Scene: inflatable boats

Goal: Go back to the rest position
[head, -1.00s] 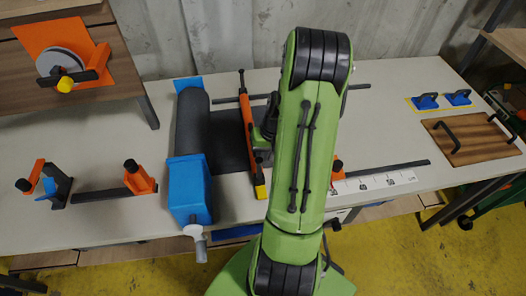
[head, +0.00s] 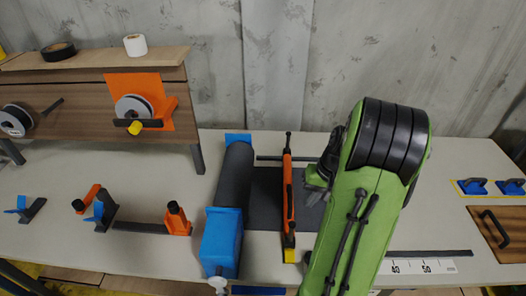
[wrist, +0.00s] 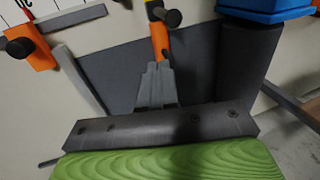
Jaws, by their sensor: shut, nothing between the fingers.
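My gripper (wrist: 156,68) shows in the wrist view with its grey fingers together and nothing between them. It points toward the long orange and black tool, which lies past the fingertips; I cannot tell the gap between them. In the head view my green arm stands at the right of centre and hides most of the gripper. The orange tool (head: 287,196) lies upright in the picture, left of the arm, on a dark grey mat (head: 265,196). No rest position is marked in view.
A dark roll (head: 234,175) with a blue block (head: 222,240) lies left of the tool on the white table (head: 150,190). Orange and black holders (head: 178,219) stand at left, below a wooden shelf (head: 80,90) with tape rolls. A wooden board (head: 503,228) lies at right.

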